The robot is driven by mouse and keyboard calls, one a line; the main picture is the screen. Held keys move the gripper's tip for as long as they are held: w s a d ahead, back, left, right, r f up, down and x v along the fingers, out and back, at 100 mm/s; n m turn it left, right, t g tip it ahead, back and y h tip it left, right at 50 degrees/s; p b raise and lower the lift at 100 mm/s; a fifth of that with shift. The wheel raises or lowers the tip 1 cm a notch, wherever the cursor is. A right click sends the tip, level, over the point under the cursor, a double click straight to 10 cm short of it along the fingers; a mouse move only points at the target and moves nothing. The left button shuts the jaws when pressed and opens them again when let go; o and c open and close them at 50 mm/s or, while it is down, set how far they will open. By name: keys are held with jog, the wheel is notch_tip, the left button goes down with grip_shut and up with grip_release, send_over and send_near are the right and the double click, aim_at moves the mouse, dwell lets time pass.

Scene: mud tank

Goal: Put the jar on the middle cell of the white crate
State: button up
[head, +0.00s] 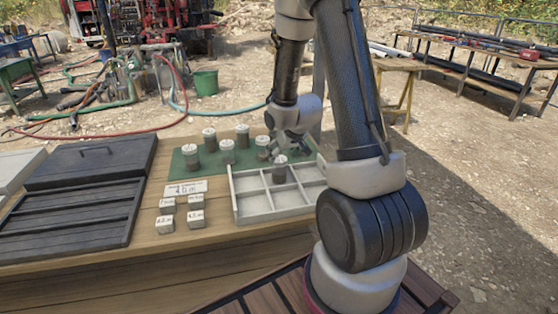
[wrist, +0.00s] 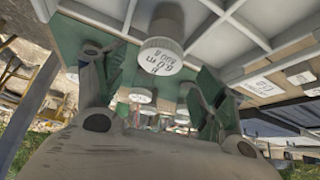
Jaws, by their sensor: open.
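A jar (head: 280,172) with a dark grey body and white lid stands upright in the middle cell of the far row of the white crate (head: 246,216). In the wrist view the jar's lid (wrist: 160,57) carries dark lettering and faces me, with white dividers on both sides of its body. My gripper (head: 288,147) is just above and behind the jar. In the wrist view its green-padded fingers (wrist: 156,100) are spread apart, with the lid beyond the gap between them. I see no finger touching the jar.
Several similar jars (head: 228,151) stand on a green mat (head: 180,168) behind and left of the crate. A card (head: 185,188) and several small labelled blocks (head: 196,218) lie left of the crate. A black slatted tray (head: 70,225) fills the left of the wooden table (head: 150,240).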

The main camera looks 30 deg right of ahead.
jog(key=a+v, duration=0.2)
jog(key=v, duration=1.9)
jog(key=s+a+r+g, duration=0.1)
jog(key=s+a+r, duration=0.1)
jog(key=s, duration=0.6)
jog(key=s+a+r+n+g, duration=0.1)
jog(key=s+a+r, duration=0.1)
jog(key=s+r, duration=0.3)
jog(key=s, duration=0.3)
jog(key=shift+s+y, duration=0.3)
jog(key=shift+s, duration=0.05)
